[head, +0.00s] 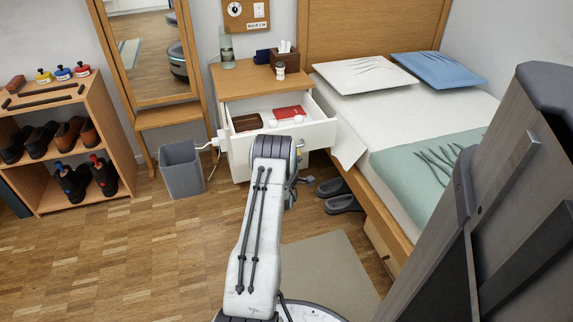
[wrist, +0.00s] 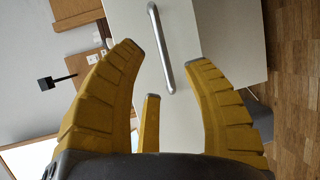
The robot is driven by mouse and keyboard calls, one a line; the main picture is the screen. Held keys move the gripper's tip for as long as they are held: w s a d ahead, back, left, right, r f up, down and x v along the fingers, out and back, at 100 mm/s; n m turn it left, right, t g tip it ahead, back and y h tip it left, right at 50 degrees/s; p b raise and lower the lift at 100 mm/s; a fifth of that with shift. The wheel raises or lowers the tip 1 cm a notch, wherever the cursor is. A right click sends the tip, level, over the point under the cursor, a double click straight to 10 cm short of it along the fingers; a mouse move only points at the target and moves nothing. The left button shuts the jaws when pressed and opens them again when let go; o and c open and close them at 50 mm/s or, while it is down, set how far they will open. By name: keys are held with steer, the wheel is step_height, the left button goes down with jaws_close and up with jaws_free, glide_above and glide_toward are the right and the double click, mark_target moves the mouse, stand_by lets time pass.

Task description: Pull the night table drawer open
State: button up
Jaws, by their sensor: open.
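The wooden night table (head: 232,78) stands beside the bed. Its white upper drawer (head: 325,132) is pulled out, showing a red book (head: 289,112), a brown box (head: 246,122) and small white items inside. In the wrist view, a silver bar handle (wrist: 157,32) crosses the white drawer front (wrist: 215,35). My gripper (wrist: 162,54) is open, its yellow fingers on either side of the handle's near end in the picture. Whether they touch it I cannot tell. In the head view my arm hides most of the gripper and the handle.
A grey bin (head: 182,170) stands left of the night table. Grey slippers (head: 340,195) lie on the floor by the bed (head: 380,185). A tissue box (head: 284,56) and a small cup (head: 280,70) stand on the table top. A shoe shelf (head: 100,125) is at left.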

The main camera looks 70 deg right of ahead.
steer(key=shift+v, duration=2.35)
